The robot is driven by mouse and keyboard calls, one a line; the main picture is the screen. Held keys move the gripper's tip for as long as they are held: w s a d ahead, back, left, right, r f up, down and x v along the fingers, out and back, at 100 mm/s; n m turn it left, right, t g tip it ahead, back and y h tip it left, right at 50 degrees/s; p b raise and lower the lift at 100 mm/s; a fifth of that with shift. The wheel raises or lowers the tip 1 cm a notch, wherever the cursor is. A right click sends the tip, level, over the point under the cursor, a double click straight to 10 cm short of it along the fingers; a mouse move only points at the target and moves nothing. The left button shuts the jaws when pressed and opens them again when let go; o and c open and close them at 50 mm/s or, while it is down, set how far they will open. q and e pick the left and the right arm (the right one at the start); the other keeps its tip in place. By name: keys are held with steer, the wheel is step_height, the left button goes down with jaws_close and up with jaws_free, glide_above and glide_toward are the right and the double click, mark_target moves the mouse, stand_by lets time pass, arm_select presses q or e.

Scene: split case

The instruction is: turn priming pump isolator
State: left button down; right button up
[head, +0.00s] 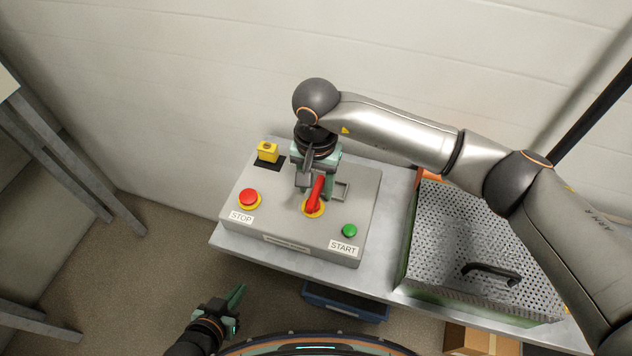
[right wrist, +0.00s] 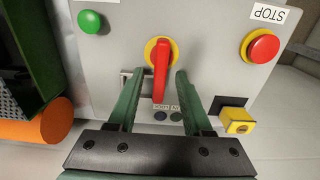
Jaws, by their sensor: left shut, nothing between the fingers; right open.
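The isolator is a red rotary handle (head: 316,194) on a yellow round plate, in the middle of a grey control box (head: 275,224). In the right wrist view the red handle (right wrist: 161,72) points down the picture, between the two green fingers. My right gripper (head: 310,186) is over the handle from behind; in the right wrist view the right gripper (right wrist: 155,88) is open, with a finger on each side and a gap visible to each. Small labels under the handle are partly hidden. My left gripper (head: 238,293) is shut and empty, low in front of the table.
The box also carries a red STOP button (head: 249,197), a green START button (head: 349,230) and a yellow block (head: 268,151). A perforated case with a black handle (head: 490,272) stands to the right. A blue bin (head: 345,302) sits below the table.

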jaws_close()
stand_by(0.4)
